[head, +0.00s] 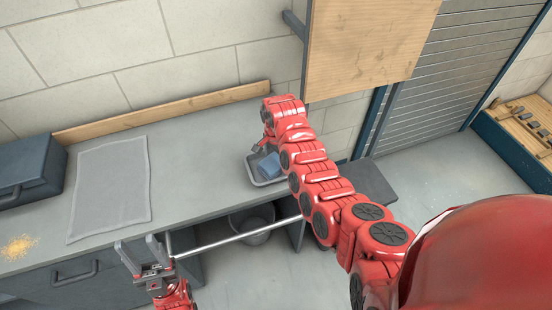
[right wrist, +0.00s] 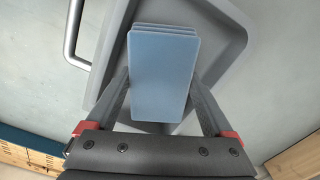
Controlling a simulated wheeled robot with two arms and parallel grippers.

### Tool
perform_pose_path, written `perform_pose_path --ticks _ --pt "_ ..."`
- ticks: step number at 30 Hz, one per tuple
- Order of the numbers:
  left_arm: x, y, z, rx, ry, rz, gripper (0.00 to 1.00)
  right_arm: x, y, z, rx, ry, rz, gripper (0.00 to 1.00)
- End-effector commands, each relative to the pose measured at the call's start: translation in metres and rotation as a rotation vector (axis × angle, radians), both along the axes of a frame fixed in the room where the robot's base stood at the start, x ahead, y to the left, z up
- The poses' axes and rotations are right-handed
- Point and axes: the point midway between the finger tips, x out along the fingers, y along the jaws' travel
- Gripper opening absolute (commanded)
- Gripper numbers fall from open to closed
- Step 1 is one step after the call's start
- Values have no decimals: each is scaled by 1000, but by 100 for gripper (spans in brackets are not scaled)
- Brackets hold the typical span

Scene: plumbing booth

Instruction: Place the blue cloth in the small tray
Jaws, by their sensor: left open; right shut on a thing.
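The blue cloth (right wrist: 162,75) is a folded, layered pad held between the two fingers of my right gripper (right wrist: 162,95). In the head view the cloth (head: 269,166) is over the small grey tray (head: 256,178), at the right end of the bench. The tray's rim (right wrist: 238,40) shows behind the cloth in the right wrist view; I cannot tell whether the cloth touches its floor. My right arm hides part of the tray in the head view. My left gripper (head: 143,257) is open and empty in front of the bench.
The grey bench (head: 190,165) carries a grey mat (head: 110,190), a dark toolbox (head: 28,172) and yellow crumbs (head: 17,247) at left. A metal rail (head: 235,238) runs along the bench front, with a bucket (head: 250,222) below. The bench between mat and tray is clear.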

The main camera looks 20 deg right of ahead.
Motion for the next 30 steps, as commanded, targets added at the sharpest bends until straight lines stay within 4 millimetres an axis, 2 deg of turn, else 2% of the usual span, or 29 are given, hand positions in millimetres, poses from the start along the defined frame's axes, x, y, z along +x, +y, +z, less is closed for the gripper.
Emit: perform_pose_path --ticks 12,13,15,24,26,30 --pt "0 0 -3 0 0 0 50 0 0 -9 0 -2 0 34" --pt "0 0 -2 0 0 0 50 0 0 -8 0 -1 -1 90" --pt "0 0 -2 0 0 0 50 0 0 -7 0 -1 0 100" --pt "0 0 4 0 0 0 50 0 0 -2 -1 0 0 100" --pt "0 0 -1 0 0 0 50 1 0 -1 -1 -4 0 100" --pt "0 0 -9 0 0 0 50 2 0 14 -2 -5 1 100"
